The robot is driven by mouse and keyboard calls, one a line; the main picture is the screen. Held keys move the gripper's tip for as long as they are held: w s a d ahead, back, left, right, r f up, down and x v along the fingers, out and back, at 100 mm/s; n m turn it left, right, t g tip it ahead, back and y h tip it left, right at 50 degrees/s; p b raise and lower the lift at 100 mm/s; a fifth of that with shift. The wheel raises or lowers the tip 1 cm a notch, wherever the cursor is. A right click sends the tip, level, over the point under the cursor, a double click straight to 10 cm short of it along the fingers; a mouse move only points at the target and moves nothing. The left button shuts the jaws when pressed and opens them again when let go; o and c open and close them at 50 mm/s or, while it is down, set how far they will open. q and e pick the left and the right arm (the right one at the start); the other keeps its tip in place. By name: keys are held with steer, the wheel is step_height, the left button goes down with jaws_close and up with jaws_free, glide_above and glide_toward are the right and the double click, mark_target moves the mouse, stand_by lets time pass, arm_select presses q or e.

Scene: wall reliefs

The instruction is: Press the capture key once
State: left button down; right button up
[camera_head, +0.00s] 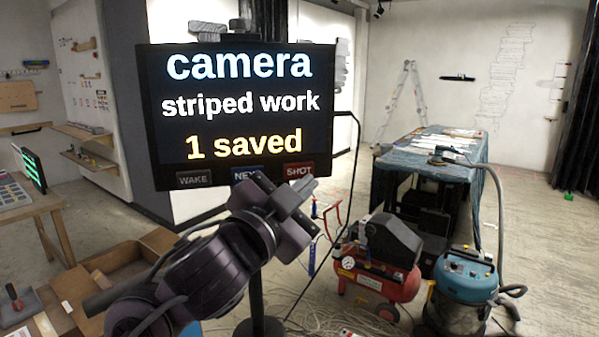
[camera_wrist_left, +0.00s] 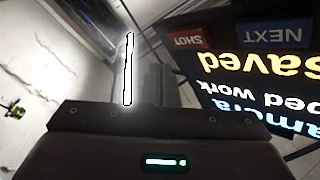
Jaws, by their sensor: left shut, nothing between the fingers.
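A black screen (camera_head: 240,112) on a stand reads "camera", "striped work" and "1 saved". Along its lower edge are a grey WAKE key (camera_head: 194,179), a blue key (camera_head: 247,173) in the middle and a red SHOT key (camera_head: 299,171) at the right. My left gripper (camera_head: 309,187) is shut and empty, its tips just below the SHOT key in the head view. Whether they touch it I cannot tell. In the left wrist view the SHOT key (camera_wrist_left: 189,40) appears upside down, to the right of the gripper fingers (camera_wrist_left: 148,82). My right gripper is not in view.
A table with a blue cloth (camera_head: 420,163) stands behind at the right. A red compressor (camera_head: 375,280) and a blue vacuum (camera_head: 465,280) stand on the floor at the right. A wooden table (camera_head: 30,205) is at the left, with open boxes (camera_head: 120,258) below.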

arm_select(q)
steer(key=shift+s+d, duration=0.2)
steer(key=shift+s, duration=0.4)
steer(key=shift+s+d, duration=0.15)
steer(key=shift+s, duration=0.45)
